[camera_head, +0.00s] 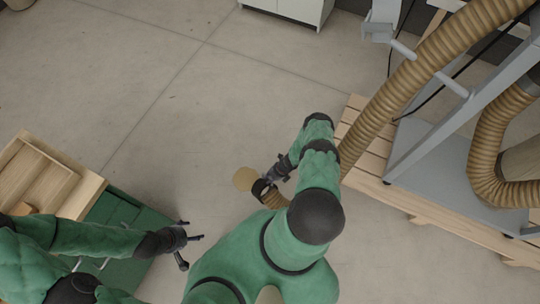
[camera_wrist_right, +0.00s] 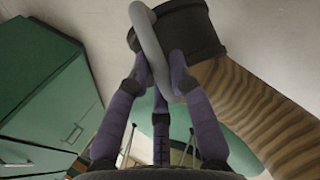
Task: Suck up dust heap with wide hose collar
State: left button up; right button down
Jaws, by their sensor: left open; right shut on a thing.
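A tan dust heap (camera_head: 246,179) lies on the floor near the middle of the head view. The dark wide collar (camera_head: 262,187) at the end of the ribbed brown hose (camera_head: 278,200) is right beside the heap and overlaps its right edge in the picture. I cannot tell its height above the floor. My right gripper (camera_head: 279,170) is shut on the collar's grey loop handle. The wrist view shows the fingers (camera_wrist_right: 160,72) around the handle (camera_wrist_right: 148,38), with the black collar (camera_wrist_right: 190,32) behind. My left gripper (camera_head: 192,238) is open and empty, left of and below the heap.
The hose (camera_head: 395,98) rises to the upper right, past a grey metal frame (camera_head: 440,112) on a wooden pallet (camera_head: 405,198). A green drawer cabinet (camera_head: 112,210) with a wooden tray (camera_head: 38,172) stands at the left. The floor above the heap is clear.

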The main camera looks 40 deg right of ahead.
jog(key=shift+w+f+b, duration=1.15)
jog(key=shift+f+b, duration=0.25)
jog(key=shift+b, duration=0.7)
jog(key=shift+w+f+b, duration=1.15)
jog(key=shift+f+b, duration=0.25)
jog(key=shift+b, duration=0.65)
jog(key=shift+w+f, duration=1.35)
jog(key=shift+f, duration=0.1)
jog(key=shift+r, duration=0.1)
